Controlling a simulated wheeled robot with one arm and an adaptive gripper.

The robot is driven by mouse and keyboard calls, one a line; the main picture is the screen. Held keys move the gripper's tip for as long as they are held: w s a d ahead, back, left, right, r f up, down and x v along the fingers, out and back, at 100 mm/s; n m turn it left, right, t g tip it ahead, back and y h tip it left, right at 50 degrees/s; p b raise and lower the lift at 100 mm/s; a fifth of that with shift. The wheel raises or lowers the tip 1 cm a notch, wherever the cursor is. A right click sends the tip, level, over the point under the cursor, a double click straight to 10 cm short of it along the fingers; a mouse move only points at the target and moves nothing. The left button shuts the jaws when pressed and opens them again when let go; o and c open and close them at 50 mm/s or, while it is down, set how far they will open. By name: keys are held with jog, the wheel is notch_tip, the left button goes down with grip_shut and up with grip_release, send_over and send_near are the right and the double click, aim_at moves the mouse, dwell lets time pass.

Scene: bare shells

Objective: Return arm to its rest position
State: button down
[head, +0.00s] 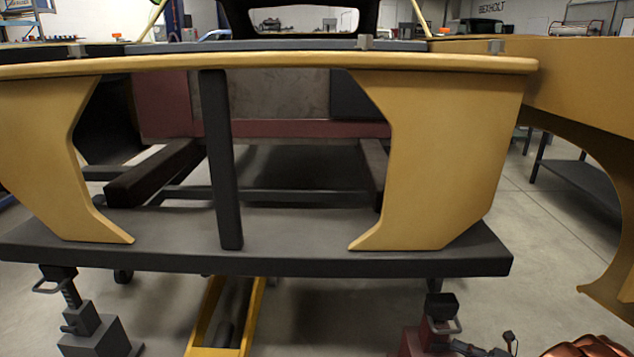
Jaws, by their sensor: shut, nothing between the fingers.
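I cannot make out my gripper anywhere in the head view. I cannot tell its pose or that of my arm from this picture.
A tan vehicle body shell (446,150) with a dark lower sill (300,250) fills the view ahead. A grey stand (95,335) and a red stand (425,340) are beneath. A yellow frame (257,315) lies between them.

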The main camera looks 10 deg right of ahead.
jog(key=w+a+r+n+g+y+p, duration=0.1)
jog(key=a+r+n+g+p, duration=0.4)
jog(key=a+r, duration=0.5)
jog(key=w+a+r+n+g+y+p, duration=0.1)
jog(key=a+r+n+g+y+p, duration=0.15)
jog(key=a+r+n, duration=0.7)
jog(key=s+a+r+n+g+h+p, duration=0.1)
jog(key=s+a+r+n+g+p, duration=0.1)
jog(key=s+a+r+n+p, duration=0.3)
jog(key=a+r+g+h, duration=0.1)
jog(key=a+r+g, duration=0.1)
jog(key=r, duration=0.5)
jog(key=s+a+r+n+g+h+p, duration=0.2)
jog(key=s+a+r+n+g+p, duration=0.15)
jog(key=r, duration=0.35)
jog(key=s+a+r+n+g+h+p, duration=0.1)
jog(key=s+a+r+n+h+p, duration=0.2)
jog(key=s+r+n+p, duration=0.25)
jog(key=s+a+r+n+h+p, duration=0.2)
jog(key=s+r+n+h+p, duration=0.15)
jog(key=s+r, duration=0.35)
jog(key=s+d+r+n+t+h+p, duration=0.1)
jog(key=s+d+r+n+h+p, duration=0.2)
jog(key=s, duration=0.3)
jog(key=s+d+r+n+t+h+p, duration=0.1)
jog(key=s+d+r+n+h+p, duration=0.2)
jog(key=s+r+n+p, duration=0.3)
jog(key=shift+s+d+n+h+p, duration=0.3)
jog(key=shift+s+d, duration=0.15)
jog(key=shift+s, duration=0.1)
